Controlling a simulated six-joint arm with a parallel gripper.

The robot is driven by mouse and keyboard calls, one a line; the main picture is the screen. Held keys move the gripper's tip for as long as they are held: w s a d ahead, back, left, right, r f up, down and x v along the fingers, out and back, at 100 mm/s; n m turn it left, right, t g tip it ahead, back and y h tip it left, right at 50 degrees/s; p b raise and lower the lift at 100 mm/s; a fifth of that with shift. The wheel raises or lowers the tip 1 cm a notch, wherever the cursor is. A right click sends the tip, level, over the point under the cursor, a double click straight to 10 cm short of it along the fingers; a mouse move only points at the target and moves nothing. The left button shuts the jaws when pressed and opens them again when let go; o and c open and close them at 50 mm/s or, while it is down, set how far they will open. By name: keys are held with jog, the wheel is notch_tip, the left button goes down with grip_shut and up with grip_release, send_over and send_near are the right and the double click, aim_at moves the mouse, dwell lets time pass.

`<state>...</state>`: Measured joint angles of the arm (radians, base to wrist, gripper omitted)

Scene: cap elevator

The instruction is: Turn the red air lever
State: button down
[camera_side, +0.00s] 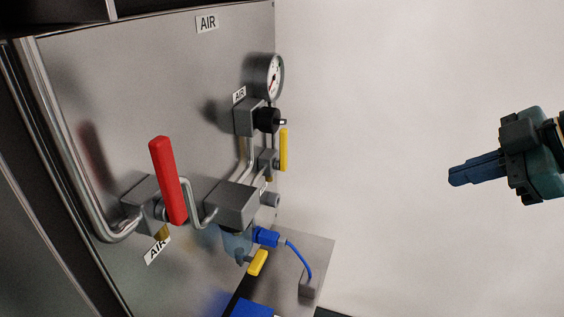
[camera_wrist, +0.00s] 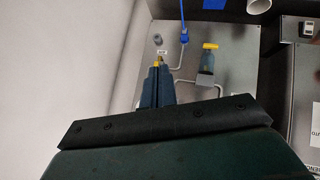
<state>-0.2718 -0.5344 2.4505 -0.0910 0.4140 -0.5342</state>
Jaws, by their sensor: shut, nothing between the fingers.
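The red air lever (camera_side: 168,181) stands nearly upright, its top leaning left, on a valve block on the metal panel in the side view. An "AIR" label (camera_side: 157,250) sits just below its valve. My gripper (camera_side: 460,176) is at the far right of the side view, well apart from the panel, pointing left. Its blue fingers are together with nothing between them. In the wrist view my gripper (camera_wrist: 157,68) points toward the panel. I cannot make out the red lever in the wrist view.
A pressure gauge (camera_side: 269,77), a black knob (camera_side: 267,120), a yellow lever (camera_side: 284,150) and a grey filter block (camera_side: 232,204) stick out from the panel. A blue hose (camera_side: 301,258) hangs below. The space between my gripper and the panel is clear.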

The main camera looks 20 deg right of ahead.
jog(key=w+a+r+n+y, duration=0.1)
jog(key=w+a+n+y, duration=0.1)
jog(key=a+n, duration=0.4)
jog(key=n+g+y, duration=0.1)
jog(key=n+y, duration=1)
jog(key=n, duration=0.4)
send_near(178, 184)
jog(key=s+a+r, duration=0.2)
jog(key=s+a, duration=0.1)
jog(key=s, duration=0.3)
jog(key=shift+w, duration=0.2)
jog(key=shift+w+a, duration=1.5)
jog(key=shift+w, duration=0.3)
jog(key=shift+w+a, duration=1.5)
jog(key=shift+w, duration=0.3)
